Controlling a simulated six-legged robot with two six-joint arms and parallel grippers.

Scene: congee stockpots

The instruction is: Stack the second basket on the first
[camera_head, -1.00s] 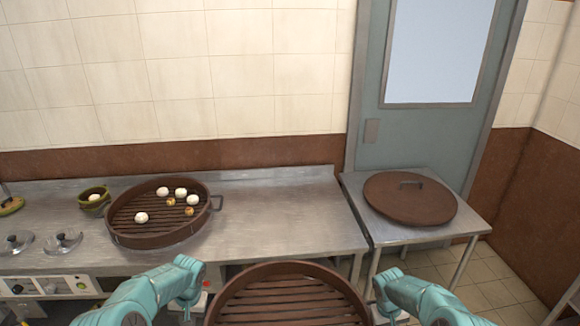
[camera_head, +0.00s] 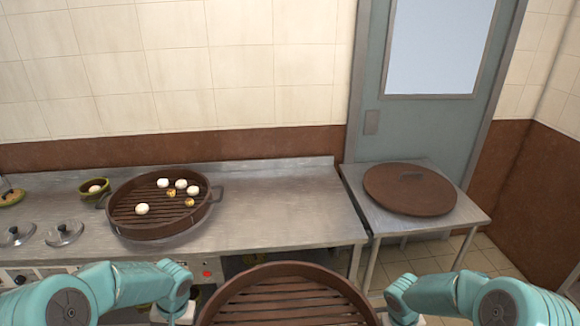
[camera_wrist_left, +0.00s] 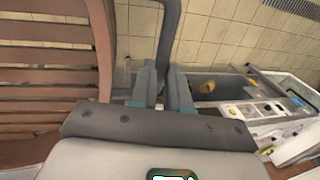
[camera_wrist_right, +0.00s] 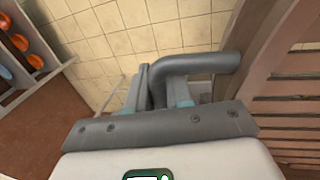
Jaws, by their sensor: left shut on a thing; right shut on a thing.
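The first basket (camera_head: 150,232) is a round brown slatted steamer with several white and yellowish buns inside. It sits on the steel counter at left in the head view. The second basket (camera_head: 285,298), also brown and slatted with no buns in the visible part, is held in front of me at bottom centre, its near part cut off. My left gripper (camera_wrist_left: 162,88) is shut on its dark handle (camera_wrist_left: 168,30), with the basket (camera_wrist_left: 45,60) at left in that view. My right gripper (camera_wrist_right: 165,92) is shut on the opposite handle (camera_wrist_right: 195,63), with the basket (camera_wrist_right: 285,75) at right.
The counter (camera_head: 270,210) is clear right of the first basket. Glass lids (camera_head: 64,233) and a small bowl (camera_head: 93,187) stand to its left. A round brown lid (camera_head: 410,190) lies on the side table (camera_head: 470,208) at right. The tiled wall is behind.

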